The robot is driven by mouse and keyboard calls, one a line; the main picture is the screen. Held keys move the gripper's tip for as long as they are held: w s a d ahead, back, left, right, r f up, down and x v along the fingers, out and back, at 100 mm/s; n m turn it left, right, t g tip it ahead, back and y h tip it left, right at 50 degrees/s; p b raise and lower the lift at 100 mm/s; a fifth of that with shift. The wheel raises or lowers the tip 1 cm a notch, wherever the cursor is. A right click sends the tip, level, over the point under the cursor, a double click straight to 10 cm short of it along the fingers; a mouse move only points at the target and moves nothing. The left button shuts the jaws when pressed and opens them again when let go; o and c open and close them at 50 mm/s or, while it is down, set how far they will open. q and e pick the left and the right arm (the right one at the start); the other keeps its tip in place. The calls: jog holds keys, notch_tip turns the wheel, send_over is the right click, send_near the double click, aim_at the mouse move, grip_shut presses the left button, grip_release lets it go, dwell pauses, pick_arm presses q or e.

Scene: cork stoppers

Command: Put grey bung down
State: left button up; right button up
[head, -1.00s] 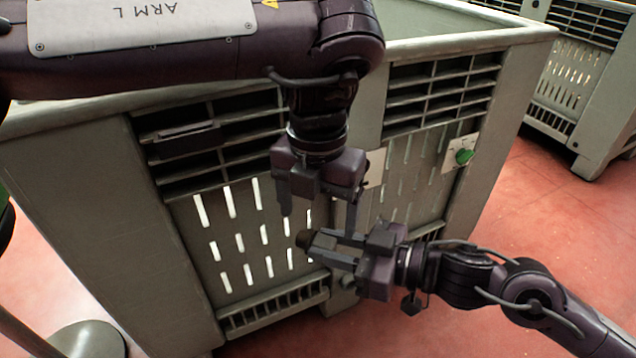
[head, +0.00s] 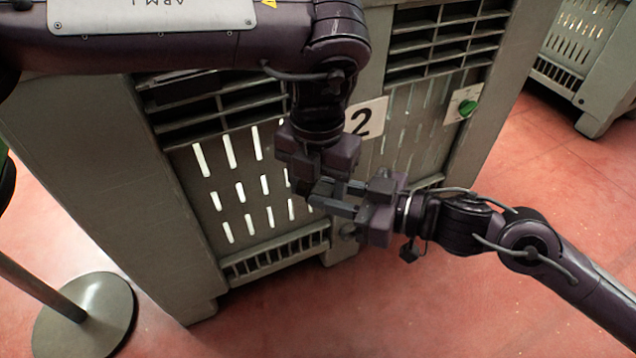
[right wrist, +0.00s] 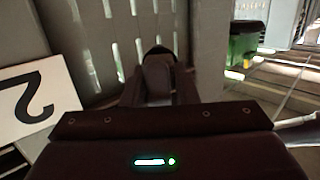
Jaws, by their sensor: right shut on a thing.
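My right gripper (head: 325,197) is shut on a dark grey-brown bung, which shows between its fingers in the right wrist view (right wrist: 158,75) with a darker end. In the head view the bung is mostly hidden by the fingers, and its exact colour is hard to tell. My left gripper (head: 318,172) hangs from above, directly by the right gripper's fingertips. The two overlap in the picture, so I cannot tell whether they touch. The left fingertips are largely hidden.
A round-footed post (head: 85,318) stands at lower left. Another crate (head: 600,85) is at upper right. Red floor is clear in front.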

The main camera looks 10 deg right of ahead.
pick_arm(q)
jog(key=shift+d, duration=0.1)
jog(key=shift+c, duration=1.8)
pick_arm(e)
jog(key=o, duration=1)
jog(key=shift+d, duration=0.1)
